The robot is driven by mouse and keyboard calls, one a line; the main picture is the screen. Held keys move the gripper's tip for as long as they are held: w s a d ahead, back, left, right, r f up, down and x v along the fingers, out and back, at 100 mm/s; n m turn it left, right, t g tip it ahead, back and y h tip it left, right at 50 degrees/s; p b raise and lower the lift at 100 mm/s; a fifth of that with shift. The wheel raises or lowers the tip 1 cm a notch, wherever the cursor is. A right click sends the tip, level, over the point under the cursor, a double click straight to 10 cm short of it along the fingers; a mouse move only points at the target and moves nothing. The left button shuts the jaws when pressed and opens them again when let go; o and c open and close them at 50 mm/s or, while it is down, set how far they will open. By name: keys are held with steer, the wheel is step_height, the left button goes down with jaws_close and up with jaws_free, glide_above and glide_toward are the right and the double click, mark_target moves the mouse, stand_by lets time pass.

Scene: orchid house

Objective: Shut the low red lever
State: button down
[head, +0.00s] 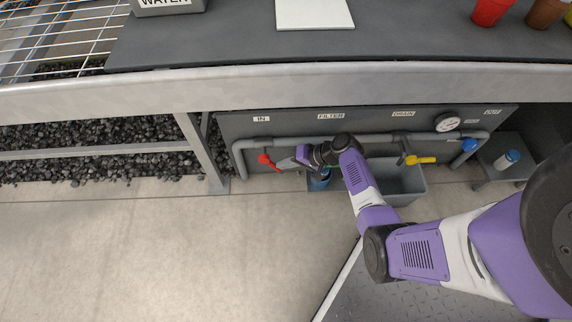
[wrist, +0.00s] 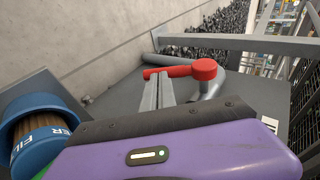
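The red lever (head: 265,159) is on the low pipe's left end, below the IN label. In the wrist view the lever (wrist: 178,71) has a round hub at right, and its handle reaches left, across the pipe's line. My gripper (head: 283,164) is just right of the lever in the head view. In the wrist view its two grey fingers (wrist: 158,90) lie close together, shut, with nothing seen between them. Their tips are at the handle's near side; I cannot tell whether they touch it.
A blue filter housing (wrist: 38,128) is close at left in the wrist view. A yellow lever (head: 420,160), a blue knob (head: 469,145) and a gauge (head: 447,122) are farther right. The bench's front rail (head: 250,88) runs above; a table leg (head: 203,150) stands left.

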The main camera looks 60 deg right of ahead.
mark_target(276, 169)
steer(key=shift+w+a+f+b, duration=0.2)
steer(key=shift+w+f+b, duration=0.1)
steer(key=shift+f, duration=0.25)
steer(key=shift+w+a+f+b, duration=0.15)
steer(key=shift+w+a+f, duration=0.1)
steer(key=shift+f, duration=0.25)
steer(key=shift+b+x, duration=0.35)
steer(key=shift+x, duration=0.5)
steer(key=shift+a, duration=0.25)
steer(key=p+v, duration=0.3)
steer(key=v, duration=0.4)
steer(key=shift+s+d+r+p, duration=0.15)
steer(key=shift+s+r+p, duration=0.1)
steer(key=shift+p, duration=0.1)
steer(key=shift+s, duration=0.1)
